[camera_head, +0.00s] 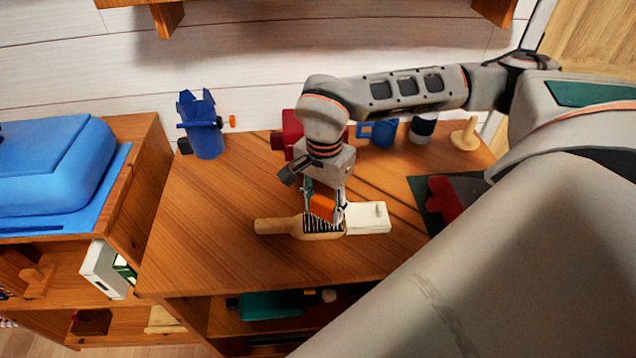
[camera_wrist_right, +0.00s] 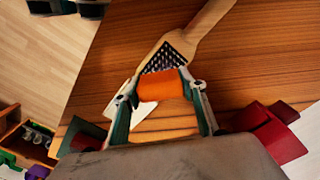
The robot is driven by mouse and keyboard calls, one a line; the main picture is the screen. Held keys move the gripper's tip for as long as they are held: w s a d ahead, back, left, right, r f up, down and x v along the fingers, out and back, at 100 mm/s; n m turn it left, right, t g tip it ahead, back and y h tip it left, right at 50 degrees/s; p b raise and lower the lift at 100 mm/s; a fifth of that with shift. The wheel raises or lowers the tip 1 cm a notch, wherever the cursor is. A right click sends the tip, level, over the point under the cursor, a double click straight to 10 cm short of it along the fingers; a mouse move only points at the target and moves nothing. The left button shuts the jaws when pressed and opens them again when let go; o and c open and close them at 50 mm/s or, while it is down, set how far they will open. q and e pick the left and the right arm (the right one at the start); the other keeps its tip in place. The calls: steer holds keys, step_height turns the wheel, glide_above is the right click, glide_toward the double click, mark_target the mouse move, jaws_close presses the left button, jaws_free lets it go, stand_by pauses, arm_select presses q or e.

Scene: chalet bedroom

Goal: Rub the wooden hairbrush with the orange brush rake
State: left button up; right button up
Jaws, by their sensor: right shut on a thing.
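The wooden hairbrush (camera_head: 274,226) lies on the table top with its bristles up and its handle to the left. It also shows in the right wrist view (camera_wrist_right: 203,29), where the dark bristle pad faces up. My right gripper (camera_head: 325,208) is shut on the orange brush rake (camera_head: 322,206) and holds it right at the bristle end of the hairbrush. In the right wrist view the orange rake (camera_wrist_right: 160,85) sits between the two fingers, at the near edge of the bristles. Whether it touches them I cannot tell. My left gripper is not in view.
A white block-like thing (camera_head: 368,217) lies right of the hairbrush. A blue container (camera_head: 203,128) stands at the back left, and a red object (camera_head: 291,130) and blue mug (camera_head: 380,132) stand behind my gripper. The table's left and front parts are clear.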

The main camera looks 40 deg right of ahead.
mark_target(307, 219)
steer(key=shift+s+d+f, duration=0.1)
steer(key=shift+s+d, duration=0.4)
steer(key=shift+d, duration=0.25)
steer(key=shift+s+d, duration=0.45)
steer(key=shift+d, duration=0.25)
steer(key=shift+p, duration=0.4)
steer(key=shift+w+a, duration=0.5)
steer(key=shift+a, duration=0.25)
steer(key=shift+w+a, duration=0.5)
steer(key=shift+a, duration=0.2)
steer(key=shift+w+a+f, duration=0.1)
steer(key=shift+w+a, duration=0.4)
steer(key=shift+a, duration=0.3)
steer(key=shift+w+a, duration=0.5)
steer(key=shift+a, duration=0.25)
step_height(307, 219, up, 6)
steer(key=p, duration=0.4)
steer(key=shift+p, duration=0.3)
